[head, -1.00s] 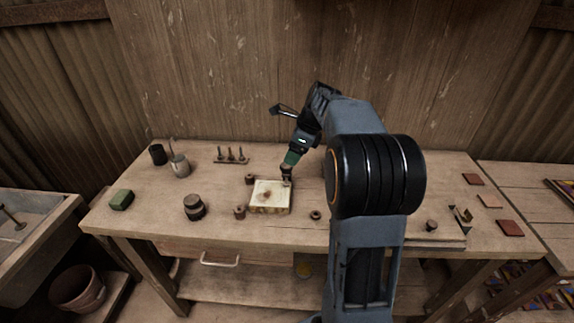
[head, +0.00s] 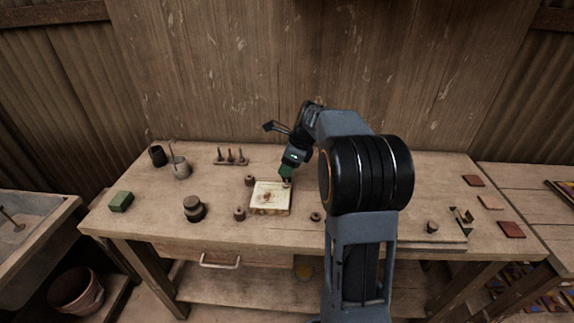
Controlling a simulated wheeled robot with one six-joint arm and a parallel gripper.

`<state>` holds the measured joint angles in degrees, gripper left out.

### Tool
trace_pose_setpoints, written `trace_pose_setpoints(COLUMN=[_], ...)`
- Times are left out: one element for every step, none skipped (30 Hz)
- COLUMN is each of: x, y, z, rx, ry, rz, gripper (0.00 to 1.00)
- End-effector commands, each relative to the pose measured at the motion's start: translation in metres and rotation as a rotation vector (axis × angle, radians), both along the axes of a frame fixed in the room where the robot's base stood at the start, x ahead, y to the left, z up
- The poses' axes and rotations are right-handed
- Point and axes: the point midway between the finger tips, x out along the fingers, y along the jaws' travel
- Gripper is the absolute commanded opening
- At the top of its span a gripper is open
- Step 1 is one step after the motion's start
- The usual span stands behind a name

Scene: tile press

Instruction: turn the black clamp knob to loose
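My gripper (head: 287,181) points down at the back right corner of a pale square block (head: 270,209) on the workbench. Its fingers are small and dark here, so I cannot tell whether they are open or shut, or whether they touch anything. A small dark round knob (head: 432,226) stands on a low board (head: 412,237) at the right of the bench, far from my gripper. I cannot tell whether this is the clamp knob or whether another one is hidden under my gripper. No knob marking is readable.
Small brown round pieces (head: 239,213) stand around the block. A dark lidded jar (head: 194,208), green block (head: 121,201), two cups (head: 180,167) and a peg rack (head: 231,158) are at left. A bracket (head: 462,219) and several tiles (head: 511,229) are at right.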

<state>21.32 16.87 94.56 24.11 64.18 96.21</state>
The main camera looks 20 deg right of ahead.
Motion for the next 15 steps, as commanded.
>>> trace_pose_setpoints(x=[0.0, 0.0001, 0.0, 0.0, 0.0, 0.0, 0.0, 0.0, -0.0001, 0.0, 0.0, 0.0, 0.0001, 0.0, 0.0001], y=[0.0, -0.0001, -0.0001, -0.0002, -0.0002, -0.0002, -0.0002, -0.0002, -0.0003, -0.0004, -0.0003, -0.0004, -0.0004, -0.0005, -0.0005], z=[0.0001, 0.0001, 0.0002, 0.0001, 0.0001, 0.0001, 0.0002, 0.0002, 0.0002, 0.0003, 0.0003, 0.0005, 0.0007, 0.001, 0.0014], rx=[0.0, 0.0, 0.0, 0.0, 0.0, 0.0, 0.0, 0.0, 0.0, 0.0, 0.0, 0.0, 0.0, 0.0, 0.0], ry=[0.0, 0.0, 0.0, 0.0, 0.0, 0.0, 0.0, 0.0, 0.0, 0.0, 0.0, 0.0, 0.0, 0.0, 0.0], rz=[0.0, 0.0, 0.0, 0.0, 0.0, 0.0, 0.0, 0.0, 0.0, 0.0, 0.0, 0.002, 0.004, 0.009, 0.016], gripper=[0.44, 0.41, 0.37, 0.34, 0.31, 0.27, 0.25, 0.22, 0.19, 0.19, 0.19, 0.18, 0.18, 0.18, 0.18])
